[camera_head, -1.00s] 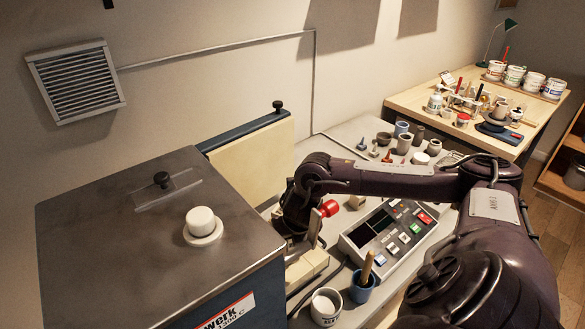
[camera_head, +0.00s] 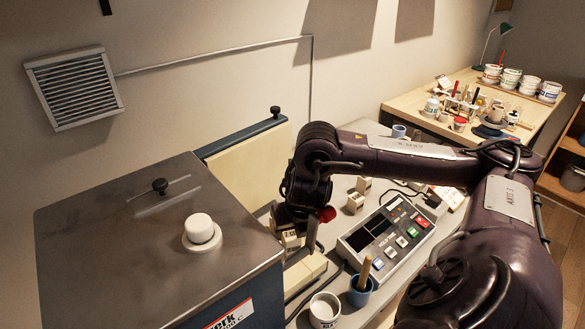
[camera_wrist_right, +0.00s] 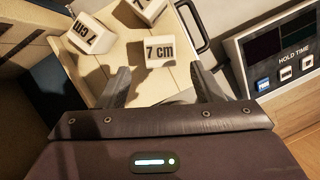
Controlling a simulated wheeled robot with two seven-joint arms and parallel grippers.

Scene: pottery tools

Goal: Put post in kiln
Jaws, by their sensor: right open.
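The kiln (camera_head: 120,245) stands at the left with a dark metal top; its inside is hidden. Cream posts lie below my right gripper (camera_head: 303,228) in the head view. In the right wrist view, one post marked "7 cm" (camera_wrist_right: 159,53) lies just ahead of the open fingertips of my right gripper (camera_wrist_right: 158,78), roughly between them, with no grip on it. A second marked post (camera_wrist_right: 86,34) lies to its left, and a third (camera_wrist_right: 150,9) lies beyond. My left gripper is not in view.
The control box (camera_head: 387,234) is right of my gripper. A blue cup (camera_head: 361,291) and a white cup (camera_head: 324,311) stand in front. A side table (camera_head: 455,88) holds pots and tools.

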